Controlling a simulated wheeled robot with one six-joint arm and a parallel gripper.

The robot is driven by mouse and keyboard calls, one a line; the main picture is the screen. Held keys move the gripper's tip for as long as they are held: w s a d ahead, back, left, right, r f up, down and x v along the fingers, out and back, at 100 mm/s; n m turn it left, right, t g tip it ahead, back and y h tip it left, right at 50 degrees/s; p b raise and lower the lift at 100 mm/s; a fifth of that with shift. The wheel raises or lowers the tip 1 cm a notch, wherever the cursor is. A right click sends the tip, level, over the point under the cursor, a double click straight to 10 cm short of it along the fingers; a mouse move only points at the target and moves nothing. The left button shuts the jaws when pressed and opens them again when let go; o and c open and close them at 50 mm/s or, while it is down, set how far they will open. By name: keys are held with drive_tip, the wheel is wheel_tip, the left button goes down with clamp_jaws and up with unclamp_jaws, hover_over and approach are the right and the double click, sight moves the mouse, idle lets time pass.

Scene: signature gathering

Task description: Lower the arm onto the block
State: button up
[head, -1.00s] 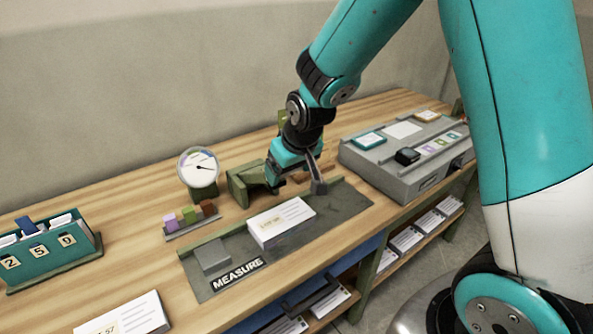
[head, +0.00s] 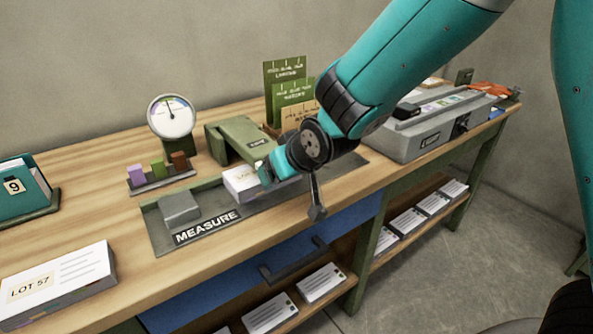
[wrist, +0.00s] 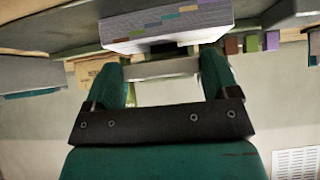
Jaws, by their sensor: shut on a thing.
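The green measuring arm (head: 240,137) slopes down from the back of the bench toward the block. The block (head: 238,184), a white-topped stack of sheets, lies on the dark MEASURE plate (head: 163,242). My gripper (head: 266,172) is at the block's right end and hides part of it and the arm's front end. In the wrist view, my gripper (wrist: 163,82) is shut on a light grey bar (wrist: 160,68), apparently the arm's handle. The block (wrist: 165,27) shows just beyond it; I cannot tell whether they touch. The dial gauge (head: 171,117) has its needle nearly upright.
A grey stop (head: 179,208) stands at the plate's left end. Coloured blocks (head: 158,172) stand behind it. A LOT 57 stack (head: 60,270) is front left. Green cards (head: 287,80) stand behind my gripper. A grey machine (head: 430,130) is at right.

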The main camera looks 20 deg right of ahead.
drive_tip(key=shift+s+f, duration=0.25)
drive_tip(key=shift+f, duration=0.3)
drive_tip(key=o, duration=1.2)
drive_tip(key=shift+w, duration=0.1)
drive_tip(key=shift+c, duration=0.2)
drive_tip(key=shift+r, duration=0.1)
drive_tip(key=shift+r, duration=0.1)
drive_tip(key=shift+d+r, duration=0.1)
drive_tip(key=shift+r, duration=0.15)
drive_tip(key=p+v, duration=0.2)
drive_tip(key=v, duration=1.4)
drive_tip(key=shift+s+r, duration=0.2)
drive_tip(key=shift+s, duration=0.15)
drive_tip(key=shift+d, duration=0.1)
